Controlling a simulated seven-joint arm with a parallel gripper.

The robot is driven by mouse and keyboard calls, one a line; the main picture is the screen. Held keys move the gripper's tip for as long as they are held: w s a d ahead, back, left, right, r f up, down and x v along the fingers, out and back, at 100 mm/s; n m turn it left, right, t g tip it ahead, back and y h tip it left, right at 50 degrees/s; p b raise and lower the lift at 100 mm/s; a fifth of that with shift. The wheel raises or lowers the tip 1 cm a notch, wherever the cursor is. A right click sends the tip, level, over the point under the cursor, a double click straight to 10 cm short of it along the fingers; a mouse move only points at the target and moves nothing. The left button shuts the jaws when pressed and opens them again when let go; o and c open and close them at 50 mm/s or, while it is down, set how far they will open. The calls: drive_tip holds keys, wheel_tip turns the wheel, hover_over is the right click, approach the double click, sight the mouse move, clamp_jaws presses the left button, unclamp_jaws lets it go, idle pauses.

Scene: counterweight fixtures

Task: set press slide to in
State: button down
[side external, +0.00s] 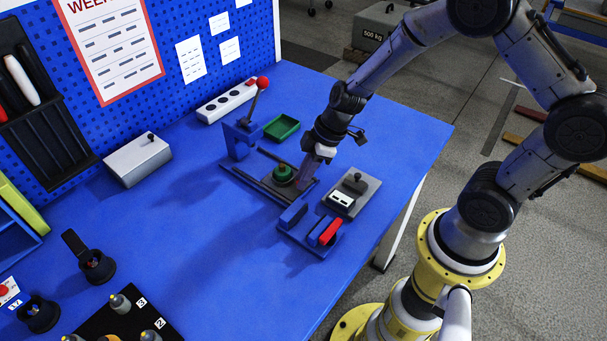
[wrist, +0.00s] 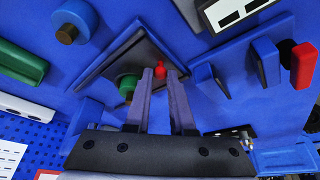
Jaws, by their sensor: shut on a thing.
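The press fixture lies on the blue bench, with dark rails on a blue base (side external: 238,172) and a green cylinder (side external: 283,173) near their middle. The green cylinder also shows in the wrist view (wrist: 127,83). A blue upright (side external: 238,142) with a red-ball lever (side external: 262,84) stands at the fixture's far left end. My gripper (side external: 304,177) is down at the fixture's right side. In the wrist view my gripper (wrist: 160,73) is shut on a small red knob (wrist: 160,61) at the fixture's edge. The side view hides this knob behind my fingers.
A grey box with a white display (side external: 355,190) and a blue fixture with a red lever (side external: 330,232) stand close to the right. A round blue part (wrist: 73,20) shows in the wrist view. The left bench middle is clear.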

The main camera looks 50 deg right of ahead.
idle(0.4)
drive_tip(key=w, duration=1)
drive_tip(key=shift+w+r, duration=0.1)
drive_tip(key=shift+w, duration=0.2)
drive_tip(key=c, duration=0.8)
unclamp_jaws()
drive_tip(key=shift+c, duration=0.2)
drive_tip(key=shift+o, duration=0.3)
drive_tip(key=shift+s, duration=0.1)
drive_tip(key=v, duration=1.3)
drive_tip(key=shift+r, duration=0.35)
drive_tip(key=shift+s+d, duration=0.1)
